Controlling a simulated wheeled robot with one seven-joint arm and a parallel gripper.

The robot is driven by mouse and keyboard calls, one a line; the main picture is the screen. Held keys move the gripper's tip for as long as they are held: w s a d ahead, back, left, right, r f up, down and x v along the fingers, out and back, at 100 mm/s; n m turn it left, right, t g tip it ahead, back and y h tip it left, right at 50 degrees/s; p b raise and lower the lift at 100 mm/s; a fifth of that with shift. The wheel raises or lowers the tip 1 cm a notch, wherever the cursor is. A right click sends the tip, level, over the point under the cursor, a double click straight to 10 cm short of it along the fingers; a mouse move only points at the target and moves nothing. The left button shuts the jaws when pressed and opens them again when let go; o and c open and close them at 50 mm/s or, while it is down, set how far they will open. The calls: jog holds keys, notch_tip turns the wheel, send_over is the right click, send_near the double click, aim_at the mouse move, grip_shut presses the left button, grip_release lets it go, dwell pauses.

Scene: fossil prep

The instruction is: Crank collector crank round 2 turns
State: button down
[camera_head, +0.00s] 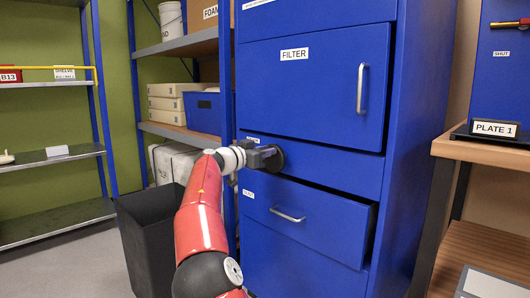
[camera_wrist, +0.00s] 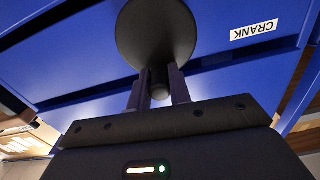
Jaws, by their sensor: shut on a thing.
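The collector is a tall blue cabinet (camera_head: 320,110) with a FILTER door above and a slightly open drawer (camera_head: 310,220) below. Its crank is a dark round disc (camera_head: 272,157) on the front, partly hidden by my gripper in the head view. In the wrist view the crank disc (camera_wrist: 157,32) is at the top centre, with a short dark handle (camera_wrist: 160,82) standing out from it. My gripper (camera_wrist: 159,88) has its two fingers on either side of this handle, shut on it. A CRANK label (camera_wrist: 254,30) is right of the disc, upside down.
A dark bin (camera_head: 150,235) stands left of the cabinet, close to my arm. Shelves with boxes and a blue crate (camera_head: 202,112) are behind it. A wooden bench (camera_head: 480,150) with a PLATE 1 sign is at the right.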

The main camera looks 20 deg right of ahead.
jog(key=shift+f, duration=0.2)
jog(key=c, duration=1.3)
grip_release()
jog(key=shift+r, duration=0.1)
jog(key=shift+a, duration=0.1)
jog(key=v, duration=0.7)
jog(key=shift+s+a, duration=0.1)
jog(key=shift+a, duration=0.2)
